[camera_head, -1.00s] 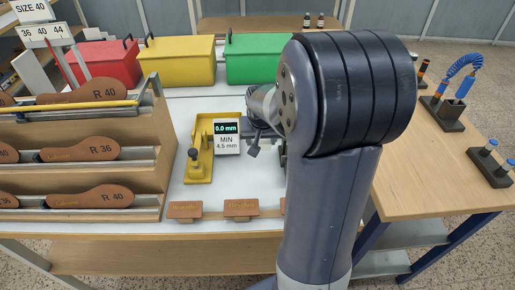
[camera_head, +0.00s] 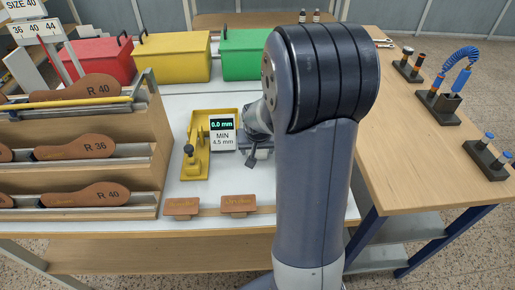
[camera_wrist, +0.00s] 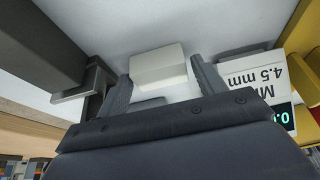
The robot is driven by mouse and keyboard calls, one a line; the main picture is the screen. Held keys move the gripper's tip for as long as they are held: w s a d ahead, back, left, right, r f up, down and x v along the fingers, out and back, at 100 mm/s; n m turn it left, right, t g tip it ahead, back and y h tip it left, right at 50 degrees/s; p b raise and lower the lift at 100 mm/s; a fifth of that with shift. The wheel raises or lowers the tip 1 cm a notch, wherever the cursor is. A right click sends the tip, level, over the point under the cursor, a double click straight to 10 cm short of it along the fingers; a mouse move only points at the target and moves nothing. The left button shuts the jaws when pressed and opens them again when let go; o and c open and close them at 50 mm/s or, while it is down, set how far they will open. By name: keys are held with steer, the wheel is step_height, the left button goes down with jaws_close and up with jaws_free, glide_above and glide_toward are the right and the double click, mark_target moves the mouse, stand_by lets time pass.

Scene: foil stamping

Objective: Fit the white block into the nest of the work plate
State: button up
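The white block (camera_wrist: 158,66) shows in the wrist view between the fingertips of my gripper (camera_wrist: 160,76). A darker patch lies on the white surface near the block. In the head view my arm hides the block and most of my gripper. I cannot make out the work plate or its nest in either view.
In the wrist view a dark grey body with a bracket (camera_wrist: 84,90) is close on the left. A wooden shoe-sole rack (camera_head: 150,135) stands left. Brown tags (camera_head: 239,204) line the table's front.

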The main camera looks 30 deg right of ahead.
steer(key=shift+o, duration=0.9)
steer(key=shift+r, duration=0.5)
steer(key=shift+o, duration=0.4)
steer(key=p+v, duration=0.1)
steer(key=v, duration=1)
steer(key=w+d+g+y+p, duration=0.2)
steer(key=w+g+p, duration=0.25)
steer(key=p, duration=0.25)
steer(key=f, duration=0.3)
steer(key=f+p, duration=0.1)
steer(key=f, duration=0.7)
steer(key=shift+w+d, duration=0.1)
steer(key=shift+w, duration=0.2)
steer(key=shift+c, duration=0.6)
